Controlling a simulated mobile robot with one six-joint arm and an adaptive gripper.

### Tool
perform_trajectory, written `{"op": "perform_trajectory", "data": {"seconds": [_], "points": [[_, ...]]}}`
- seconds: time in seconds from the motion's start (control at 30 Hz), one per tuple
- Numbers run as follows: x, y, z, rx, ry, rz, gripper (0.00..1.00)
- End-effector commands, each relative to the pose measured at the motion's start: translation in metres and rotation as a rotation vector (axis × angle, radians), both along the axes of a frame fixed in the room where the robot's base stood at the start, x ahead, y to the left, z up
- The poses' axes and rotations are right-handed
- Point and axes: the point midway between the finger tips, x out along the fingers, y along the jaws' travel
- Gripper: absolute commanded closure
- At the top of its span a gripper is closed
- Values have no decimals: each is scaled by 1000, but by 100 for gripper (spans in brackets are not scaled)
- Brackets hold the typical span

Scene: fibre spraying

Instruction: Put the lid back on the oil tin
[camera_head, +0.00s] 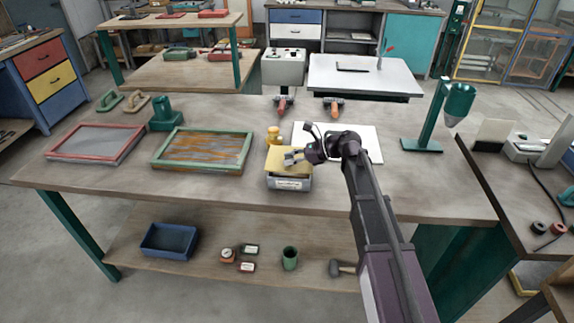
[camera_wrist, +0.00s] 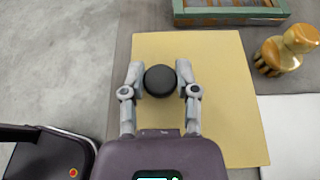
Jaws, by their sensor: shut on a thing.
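The oil tin (camera_head: 290,184) is a grey box with a pale label on its front, standing near the front edge of the workbench. The lid (camera_head: 280,155) is a flat yellow rectangle directly over the tin; I cannot tell whether it touches the rim or hovers just above it. In the wrist view the lid (camera_wrist: 215,125) hides the tin below. Its round black knob (camera_wrist: 160,81) is between the fingers. My gripper (camera_head: 296,157) comes from the right and is shut on the knob; the fingers also show in the wrist view (camera_wrist: 160,85).
A green-framed screen (camera_head: 159,163) and a red-framed screen (camera_head: 57,154) lie left on the workbench (camera_head: 235,195). A turned yellow-brown piece (camera_head: 273,136) stands just behind the tin. A white sheet (camera_head: 370,150) lies to the right. A green stand (camera_head: 433,125) is further right.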

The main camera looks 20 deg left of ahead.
Motion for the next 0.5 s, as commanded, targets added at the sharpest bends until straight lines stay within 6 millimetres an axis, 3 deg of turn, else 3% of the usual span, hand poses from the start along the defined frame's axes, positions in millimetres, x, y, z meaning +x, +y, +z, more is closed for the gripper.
{"op": "perform_trajectory", "data": {"seconds": [0.13,0.5], "points": [[0,0,-12,0,0,0,100],[0,-1,-12,0,0,-1,100]]}}
